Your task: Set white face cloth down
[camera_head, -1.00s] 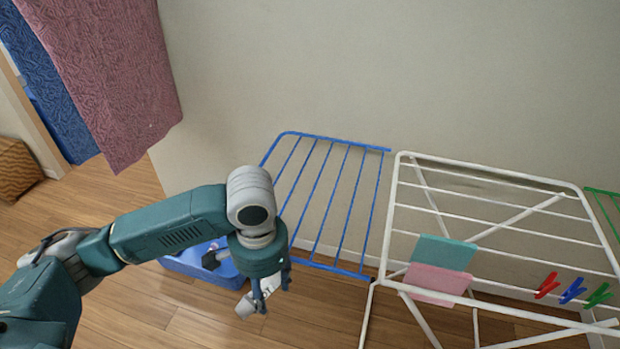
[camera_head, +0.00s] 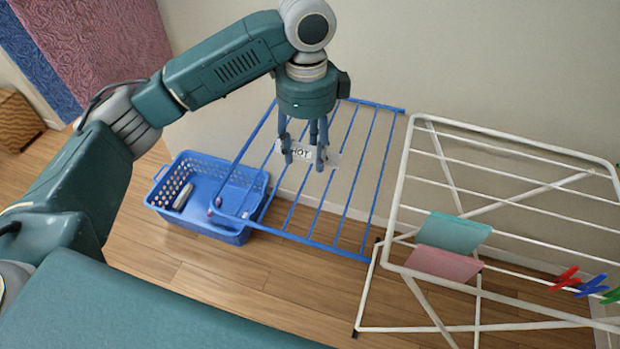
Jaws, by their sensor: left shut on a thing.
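My left gripper (camera_head: 304,163) points down over the blue rack wing at the centre. It is shut on a white piece (camera_head: 328,157), which I take for the white face cloth. Dark lettering like "HOT" shows on it. The fingers cover part of it. It appears in front of the blue bars (camera_head: 343,190); I cannot tell whether it touches them. My right gripper is not in view.
A blue basket (camera_head: 222,236) with a few small items stands on the floor at left. The white drying rack (camera_head: 408,160) at right carries a teal cloth (camera_head: 455,232), a pink cloth (camera_head: 444,264) and clips (camera_head: 564,279). Patterned towels (camera_head: 95,40) hang upper left.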

